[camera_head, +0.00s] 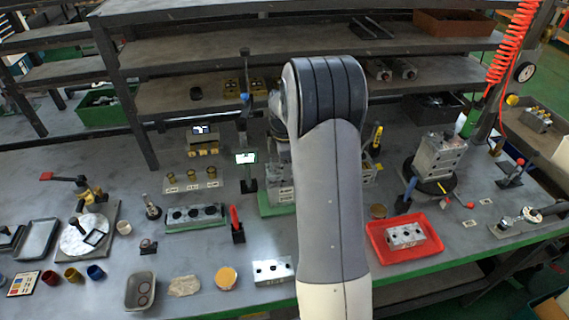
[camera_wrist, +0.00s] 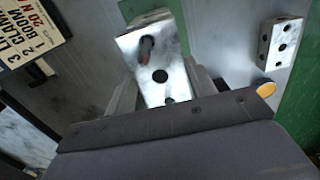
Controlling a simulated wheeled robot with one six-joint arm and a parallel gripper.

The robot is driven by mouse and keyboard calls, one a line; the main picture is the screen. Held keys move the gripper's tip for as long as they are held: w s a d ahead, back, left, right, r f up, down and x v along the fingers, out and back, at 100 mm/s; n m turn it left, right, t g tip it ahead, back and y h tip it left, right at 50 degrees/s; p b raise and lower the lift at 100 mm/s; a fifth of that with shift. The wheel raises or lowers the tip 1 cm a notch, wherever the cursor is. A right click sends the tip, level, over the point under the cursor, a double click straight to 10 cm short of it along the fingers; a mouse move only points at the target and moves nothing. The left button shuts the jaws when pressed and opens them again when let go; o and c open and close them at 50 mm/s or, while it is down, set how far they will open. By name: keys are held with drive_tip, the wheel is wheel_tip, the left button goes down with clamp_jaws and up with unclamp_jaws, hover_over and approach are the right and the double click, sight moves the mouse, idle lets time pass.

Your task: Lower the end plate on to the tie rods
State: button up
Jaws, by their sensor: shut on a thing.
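In the wrist view my gripper (camera_wrist: 165,92) is shut on a bright metal plate (camera_wrist: 160,62), which sits between its two fingers. The plate has a dark round hole near its middle and another lower down. A reddish-brown rod-like end (camera_wrist: 146,48) shows at its upper hole; I cannot tell whether it passes through. In the head view my arm hides the gripper and the held plate. A metal block (camera_head: 281,190) on a green base (camera_head: 268,209) shows just left of my arm, partly covered. I cannot make out the tie rods clearly.
A holed block (camera_head: 272,271) lies at the bench front, near a yellow disc (camera_head: 226,278). A red tray (camera_head: 378,242) holding a block is right of my arm. A block stack (camera_head: 440,155) stands further right. A lettered sign (camera_wrist: 30,30) is close at upper left in the wrist view.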

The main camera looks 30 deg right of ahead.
drive_tip(key=shift+f+b, duration=0.8)
drive_tip(key=shift+f, duration=0.5)
drive_tip(key=o, duration=1.3)
drive_tip(key=shift+c, duration=0.2)
wheel_tip(320, 180, up, 11)
drive_tip(key=shift+f+b, duration=0.1)
drive_tip(key=shift+b, duration=0.35)
wheel_tip(320, 180, down, 11)
drive_tip(key=shift+r+p, duration=0.2)
drive_tip(key=shift+p, duration=0.4)
drive_tip(key=shift+r, duration=0.5)
drive_tip(key=shift+f, duration=0.1)
